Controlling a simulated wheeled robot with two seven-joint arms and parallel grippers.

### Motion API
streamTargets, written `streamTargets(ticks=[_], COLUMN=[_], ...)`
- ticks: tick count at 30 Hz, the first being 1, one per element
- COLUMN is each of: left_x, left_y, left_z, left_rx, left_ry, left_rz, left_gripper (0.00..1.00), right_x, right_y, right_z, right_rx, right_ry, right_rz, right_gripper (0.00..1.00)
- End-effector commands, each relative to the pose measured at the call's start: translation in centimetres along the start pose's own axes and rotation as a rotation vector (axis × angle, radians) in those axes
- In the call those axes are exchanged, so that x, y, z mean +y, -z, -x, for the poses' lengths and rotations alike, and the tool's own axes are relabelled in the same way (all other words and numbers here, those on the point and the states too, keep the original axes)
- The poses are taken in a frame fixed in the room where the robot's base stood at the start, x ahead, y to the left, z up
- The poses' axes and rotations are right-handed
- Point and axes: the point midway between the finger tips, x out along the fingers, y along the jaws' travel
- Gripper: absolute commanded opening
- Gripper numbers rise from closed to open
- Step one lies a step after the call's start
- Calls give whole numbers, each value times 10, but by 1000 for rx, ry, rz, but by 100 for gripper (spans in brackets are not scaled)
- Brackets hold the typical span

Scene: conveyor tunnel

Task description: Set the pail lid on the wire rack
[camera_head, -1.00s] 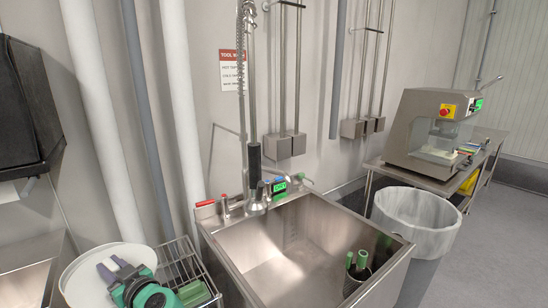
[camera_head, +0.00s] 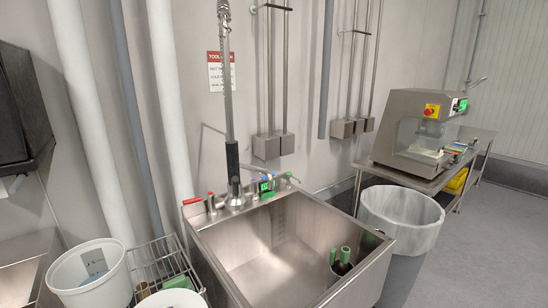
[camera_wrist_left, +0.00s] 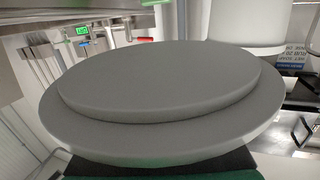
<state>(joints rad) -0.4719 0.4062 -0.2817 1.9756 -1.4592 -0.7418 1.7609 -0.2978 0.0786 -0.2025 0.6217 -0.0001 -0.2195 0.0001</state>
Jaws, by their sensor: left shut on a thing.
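The pail lid (camera_wrist_left: 160,95) is a pale round disc with a raised centre and fills most of the left wrist view. My left gripper (camera_wrist_left: 160,166) shows as a dark and green edge at the bottom of that view, shut on the lid. In the head view, a white curved rim at the bottom edge (camera_head: 172,299) looks like the lid, in front of the wire rack (camera_head: 150,250). The rack stands left of the sink, partly hidden. An open white pail (camera_head: 92,285) stands left of the rack. My right gripper is not in view.
The steel sink (camera_head: 215,240) is right of the rack, with a red-handled tap (camera_head: 193,201) and green-topped items (camera_head: 345,254) inside. Green and tan items (camera_head: 176,282) show at the rack. A lined bin (camera_head: 400,215) stands further right.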

Motion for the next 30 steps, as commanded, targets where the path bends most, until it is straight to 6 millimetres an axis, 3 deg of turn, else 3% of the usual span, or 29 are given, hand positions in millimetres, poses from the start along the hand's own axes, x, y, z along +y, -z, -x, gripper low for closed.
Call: streamTargets(ticks=[3, 6, 9, 25, 30], left_x=[27, 40, 46, 47, 61], left_y=[-38, -55, -63, -63, -40], left_z=[48, 78, 93, 95, 101], left_rx=[-5, -2, 3, 4, 6], left_ry=[-189, -282, -327, -335, -423], left_rz=[-26, -23, -20, -18, -23], left_gripper=[0, 0, 0, 0, 0], right_x=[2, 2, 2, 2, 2], right_y=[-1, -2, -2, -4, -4], right_z=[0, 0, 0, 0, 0], right_rx=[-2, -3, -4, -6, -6], right_ry=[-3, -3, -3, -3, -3], right_rz=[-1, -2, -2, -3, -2], right_gripper=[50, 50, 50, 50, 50])
